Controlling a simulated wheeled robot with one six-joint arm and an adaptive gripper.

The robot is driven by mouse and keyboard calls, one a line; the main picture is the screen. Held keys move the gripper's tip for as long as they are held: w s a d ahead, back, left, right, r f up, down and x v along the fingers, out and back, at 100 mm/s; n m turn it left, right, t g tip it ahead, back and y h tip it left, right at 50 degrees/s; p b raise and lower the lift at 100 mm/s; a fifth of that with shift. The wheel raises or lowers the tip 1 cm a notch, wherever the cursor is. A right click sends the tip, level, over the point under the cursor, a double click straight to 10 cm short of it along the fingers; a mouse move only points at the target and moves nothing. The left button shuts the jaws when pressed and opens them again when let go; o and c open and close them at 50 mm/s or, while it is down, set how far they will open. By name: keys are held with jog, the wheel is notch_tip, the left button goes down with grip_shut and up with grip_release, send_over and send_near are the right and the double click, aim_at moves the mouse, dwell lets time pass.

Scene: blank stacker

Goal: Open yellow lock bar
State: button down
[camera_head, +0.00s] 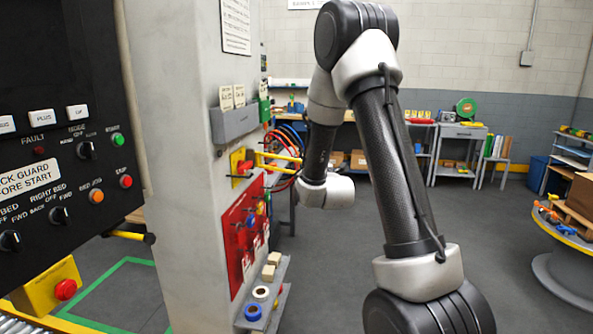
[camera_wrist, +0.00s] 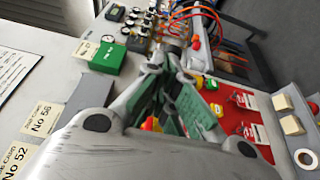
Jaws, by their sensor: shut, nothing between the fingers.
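The yellow lock bar (camera_head: 278,156) sticks out to the right from a yellow and red mount (camera_head: 241,163) on the grey pillar in the head view. My wrist is close to its outer end; the head view does not show clearly whether they touch. In the wrist view my gripper (camera_wrist: 167,62) is shut and empty, its grey fingers with green pads coming together ahead. A small red and yellow part (camera_wrist: 150,124) shows between the finger links. The lock bar itself is not clearly seen in the wrist view, where the fingers hide much of the middle.
A red lockout board (camera_head: 243,235) hangs below the mount, above a small shelf with tape rolls (camera_head: 254,311). A grey tag holder (camera_head: 234,122) and green box (camera_head: 264,111) sit above. A control panel (camera_head: 60,130) stands left. Open floor lies right of the pillar.

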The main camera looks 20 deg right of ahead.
jog(key=w+d+y, duration=0.1)
jog(key=w+d, duration=0.6)
jog(key=shift+w+d+n, duration=0.25)
jog(key=shift+d+n, duration=0.05)
jog(key=shift+d, duration=0.2)
